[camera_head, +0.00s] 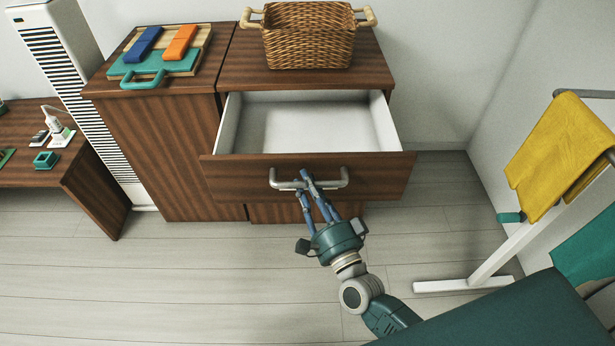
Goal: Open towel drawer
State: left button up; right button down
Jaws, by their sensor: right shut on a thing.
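The towel drawer (375,176) is pulled well out of the brown wooden cabinet, and its white inside shows, with nothing visible in it. A grey bar handle (335,180) runs across the middle of its front. My right gripper (308,183) is shut on the handle, with its blue fingers around the bar left of its right end. The right arm comes up from the lower right. My left gripper is not in view.
A wicker basket (308,45) stands on the cabinet top. A tray with blue and orange items (180,42) lies on the cabinet to the left. A towel stand with a yellow towel (560,155) is at the right. The floor before the cabinet is free.

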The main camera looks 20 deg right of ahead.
jog(key=c, duration=1.8)
grip_release()
jog(key=v, duration=1.2)
jog(key=shift+f, duration=0.1)
